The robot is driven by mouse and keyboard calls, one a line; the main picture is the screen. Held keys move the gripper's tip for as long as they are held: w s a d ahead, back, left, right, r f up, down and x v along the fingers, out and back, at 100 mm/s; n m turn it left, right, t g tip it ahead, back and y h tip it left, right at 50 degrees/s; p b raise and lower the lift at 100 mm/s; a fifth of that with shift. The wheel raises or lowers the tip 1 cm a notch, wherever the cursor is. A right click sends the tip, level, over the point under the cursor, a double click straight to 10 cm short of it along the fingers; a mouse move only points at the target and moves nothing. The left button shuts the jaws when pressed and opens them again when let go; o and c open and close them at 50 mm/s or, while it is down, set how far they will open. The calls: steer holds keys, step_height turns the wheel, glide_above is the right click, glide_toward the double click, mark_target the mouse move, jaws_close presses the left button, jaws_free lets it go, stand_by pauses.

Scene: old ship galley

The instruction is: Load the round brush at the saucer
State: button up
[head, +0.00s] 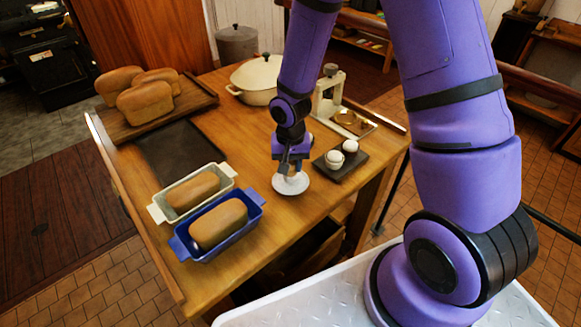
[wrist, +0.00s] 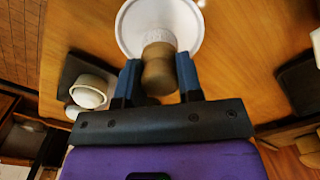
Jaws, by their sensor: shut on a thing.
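The round brush (wrist: 158,72) has a brown wooden handle and pale bristles. My gripper (wrist: 158,82) is shut on its handle, with a dark finger on each side. The white saucer (wrist: 127,27) lies beyond the brush in the wrist view, and the bristle end appears over its middle. I cannot tell if the bristles touch it. In the head view my gripper (head: 289,166) points down just above the saucer (head: 294,187), which sits on the wooden table. The brush is mostly hidden there.
A dark board (head: 342,171) with small white pots stands right of the saucer. A blue loaf pan (head: 220,240) and a pale loaf pan (head: 160,207) stand left. A lidded pot (head: 257,80) and a bread board (head: 150,128) are farther back. Bare tabletop lies front of the saucer.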

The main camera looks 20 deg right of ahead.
steer(key=shift+r, duration=2.7)
